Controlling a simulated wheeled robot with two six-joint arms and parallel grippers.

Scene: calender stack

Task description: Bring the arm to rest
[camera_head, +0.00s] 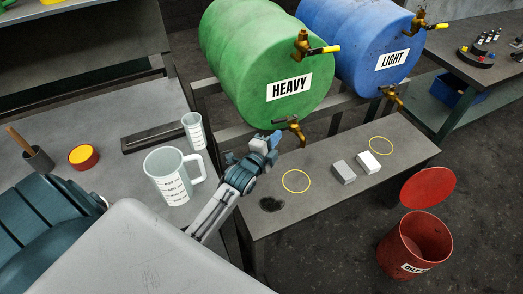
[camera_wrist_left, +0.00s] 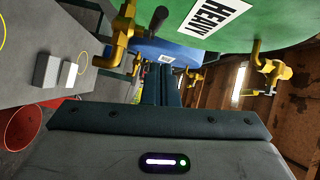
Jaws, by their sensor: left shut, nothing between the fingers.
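My left arm reaches in from the lower left in the head view. Its gripper (camera_head: 273,140) is at the lower brass tap of the green HEAVY drum (camera_head: 240,55), beside or just in front of it; I cannot tell whether they touch. In the left wrist view the gripper's fingers (camera_wrist_left: 162,72) are together with nothing between them. The green drum (camera_wrist_left: 265,25) fills the upper right there, and a brass tap (camera_wrist_left: 122,35) is to the left of the fingers. My right gripper is not in view.
A measuring jug (camera_head: 168,180) and a smaller beaker (camera_head: 194,132) stand on the left bench, near my forearm. Grey (camera_head: 343,171) and white (camera_head: 369,162) blocks sit on the low bench between yellow rings. The blue LIGHT drum (camera_head: 350,40) and red bin (camera_head: 408,250) are further right.

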